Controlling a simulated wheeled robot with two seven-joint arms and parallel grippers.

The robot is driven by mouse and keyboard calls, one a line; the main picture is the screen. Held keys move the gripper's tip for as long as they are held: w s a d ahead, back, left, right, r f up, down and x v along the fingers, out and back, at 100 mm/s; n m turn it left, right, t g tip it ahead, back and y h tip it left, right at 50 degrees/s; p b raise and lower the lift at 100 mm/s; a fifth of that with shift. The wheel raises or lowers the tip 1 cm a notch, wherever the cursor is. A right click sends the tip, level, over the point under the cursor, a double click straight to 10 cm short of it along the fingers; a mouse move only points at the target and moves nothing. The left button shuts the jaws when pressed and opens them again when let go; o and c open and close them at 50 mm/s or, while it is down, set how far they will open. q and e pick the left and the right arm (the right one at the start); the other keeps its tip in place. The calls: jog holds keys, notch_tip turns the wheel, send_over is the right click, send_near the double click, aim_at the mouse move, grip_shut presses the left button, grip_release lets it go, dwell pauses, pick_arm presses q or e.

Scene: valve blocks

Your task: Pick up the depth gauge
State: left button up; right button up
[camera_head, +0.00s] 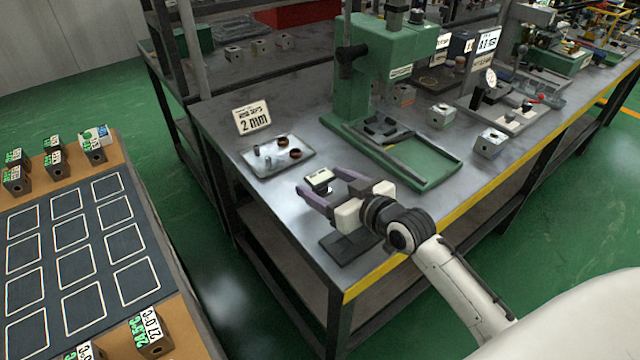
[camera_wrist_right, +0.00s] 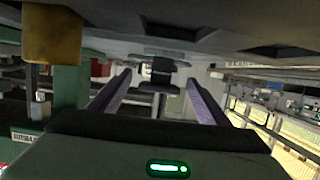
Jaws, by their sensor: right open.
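A small device with a pale face and dark body, which I take to be the depth gauge (camera_head: 320,177), stands on the steel bench. My right gripper (camera_head: 318,181) is open, and its two purple-grey fingers point at the gauge from the front right. In the right wrist view, a dark grey and black shape, likely the gauge (camera_wrist_right: 160,68), shows between the spread fingers (camera_wrist_right: 158,80). I cannot tell whether the fingers touch it. My left gripper is not in view.
A black pad (camera_head: 348,246) lies below my right wrist near the yellow bench edge. A green press (camera_head: 350,90) stands behind. Several metal blocks sit to the right.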

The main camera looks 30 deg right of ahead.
jog(key=c, duration=1.2)
